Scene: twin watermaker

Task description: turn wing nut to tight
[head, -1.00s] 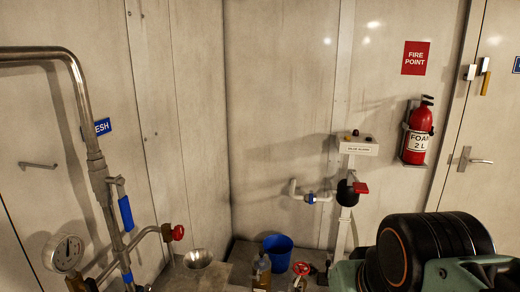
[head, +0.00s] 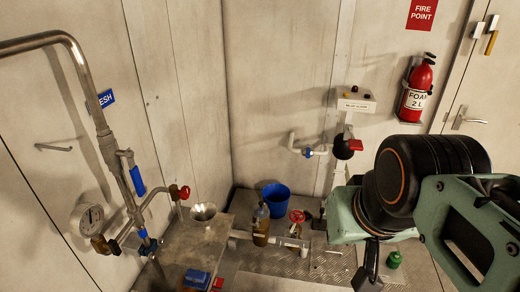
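I cannot make out a wing nut in the head view. My arm fills the right side, and the dark part below its wrist looks like my gripper (head: 368,272). It is small, dark and cut by the bottom edge, so I cannot tell whether it is open or shut. It hangs over the floor, to the right of the pipe with the red handwheel (head: 297,216), and appears apart from it.
A metal bench (head: 190,243) carries a steel funnel (head: 203,213) and a blue item (head: 196,279). A bottle (head: 261,224) and blue bucket (head: 276,197) stand behind. A green canister (head: 394,259) stands on the floor.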

